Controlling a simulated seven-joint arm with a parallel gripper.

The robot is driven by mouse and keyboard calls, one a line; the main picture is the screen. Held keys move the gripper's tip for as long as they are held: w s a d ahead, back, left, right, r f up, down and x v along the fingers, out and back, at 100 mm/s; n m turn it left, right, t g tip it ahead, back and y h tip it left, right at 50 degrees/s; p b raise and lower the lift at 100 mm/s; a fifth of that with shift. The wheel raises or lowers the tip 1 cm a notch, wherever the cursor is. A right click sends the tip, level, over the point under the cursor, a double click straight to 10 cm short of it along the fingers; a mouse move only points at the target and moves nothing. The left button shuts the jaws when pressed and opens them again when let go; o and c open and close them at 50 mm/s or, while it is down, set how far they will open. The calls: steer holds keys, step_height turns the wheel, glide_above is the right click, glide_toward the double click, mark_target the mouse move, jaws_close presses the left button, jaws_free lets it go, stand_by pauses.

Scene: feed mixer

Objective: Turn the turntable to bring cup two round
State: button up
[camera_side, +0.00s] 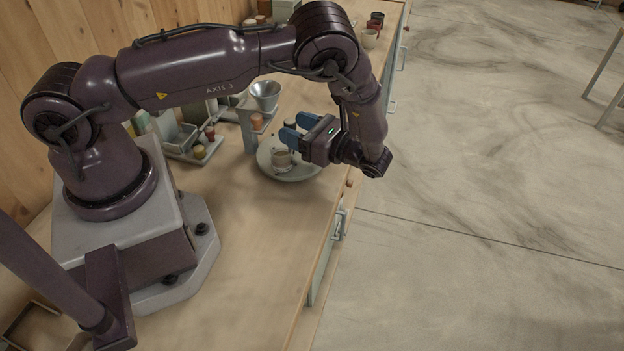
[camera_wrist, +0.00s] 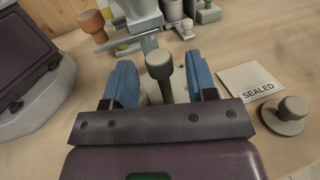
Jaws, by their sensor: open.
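The round, pale grey turntable (camera_side: 268,168) sits on the wooden bench in the side view, partly hidden by my gripper. One light cup (camera_side: 283,158) stands on it, and no number on it can be read. My gripper (camera_side: 297,127) reaches in over the turntable from the right with its two blue fingers apart. In the wrist view an upright, grey round-headed peg (camera_wrist: 160,65) shows between the fingers of my gripper (camera_wrist: 158,80). I cannot tell whether either finger touches it. The turntable's surface is not clear in the wrist view.
A metal funnel (camera_side: 265,92) on a stand and an orange-topped piece (camera_side: 257,122) are close behind the turntable. A "SEALED" card (camera_wrist: 250,84) and a grey knobbed disc (camera_wrist: 288,115) lie to the right in the wrist view. Small cups (camera_side: 370,38) stand at the far end.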

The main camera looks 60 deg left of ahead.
steer(key=m+t, duration=0.2)
steer(key=t, duration=0.1)
steer(key=m+t+y, duration=0.1)
steer(key=m+t, duration=0.1)
steer(key=t, duration=0.1)
steer(key=s+m+t+y, duration=0.1)
steer(key=m+t, duration=0.1)
steer(key=t, duration=0.1)
steer(key=shift+s+d+m+t, duration=0.1)
steer(key=shift+d+m+t, duration=0.05)
steer(key=shift+m+t, duration=0.15)
steer(key=shift+t, duration=0.3)
steer(key=d, duration=0.4)
steer(key=s+d, duration=0.1)
steer(key=d, duration=0.8)
steer(key=shift+s+f, duration=0.2)
steer(key=shift+s, duration=0.05)
steer(key=shift+s+f+g+h, duration=0.25)
steer(key=shift+s+g+h, duration=0.05)
steer(key=shift+g, duration=0.3)
steer(key=shift+s+d+f+n+g+h, duration=0.1)
steer(key=shift+s+n+g+h, duration=0.1)
steer(key=shift+n+g+h, duration=0.3)
